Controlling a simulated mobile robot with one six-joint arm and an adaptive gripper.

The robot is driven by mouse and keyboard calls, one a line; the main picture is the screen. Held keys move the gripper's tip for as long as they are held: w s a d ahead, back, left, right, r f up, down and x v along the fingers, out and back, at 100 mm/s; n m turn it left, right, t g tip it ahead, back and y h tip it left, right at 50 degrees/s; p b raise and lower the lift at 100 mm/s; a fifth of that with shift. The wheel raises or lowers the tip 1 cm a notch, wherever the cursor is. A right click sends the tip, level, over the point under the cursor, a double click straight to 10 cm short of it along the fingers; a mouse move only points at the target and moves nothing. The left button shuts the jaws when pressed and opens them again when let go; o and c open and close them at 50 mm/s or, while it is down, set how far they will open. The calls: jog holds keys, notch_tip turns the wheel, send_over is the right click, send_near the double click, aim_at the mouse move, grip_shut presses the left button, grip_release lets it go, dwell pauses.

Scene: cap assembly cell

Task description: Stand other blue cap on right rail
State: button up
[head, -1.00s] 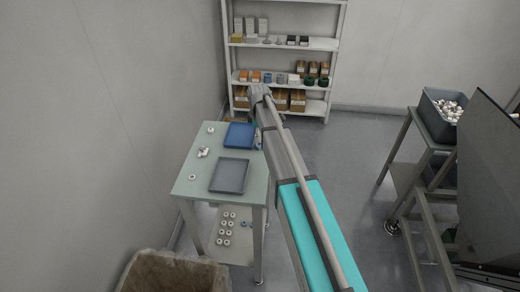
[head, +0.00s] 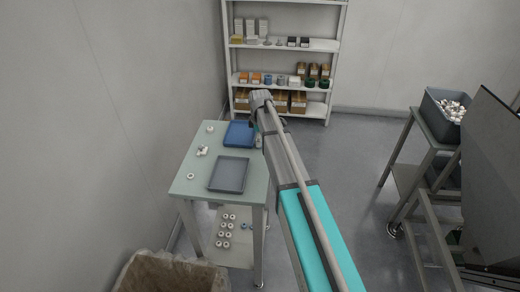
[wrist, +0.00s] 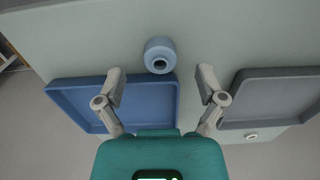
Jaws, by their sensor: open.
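A blue cap (wrist: 160,55) sits on the pale green table in the wrist view, lying between the lines of my two fingers and a little past their tips. My gripper (wrist: 161,80) is open and empty, with one finger on each side of the cap and apart from it. In the head view my arm hides most of my gripper. I cannot make out a right rail in either view.
A blue tray (head: 239,134) and a grey tray (head: 229,187) lie on the table (head: 183,187). Several white parts stand along its left side, including a white cap (head: 190,176). A bin (head: 170,272) stands in front. A storage rack (head: 287,42) stands behind.

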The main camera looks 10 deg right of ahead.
jog(key=shift+f+b, duration=0.6)
jog(key=shift+f, duration=0.3)
jog(key=c, duration=0.8)
jog(key=shift+o, duration=0.2)
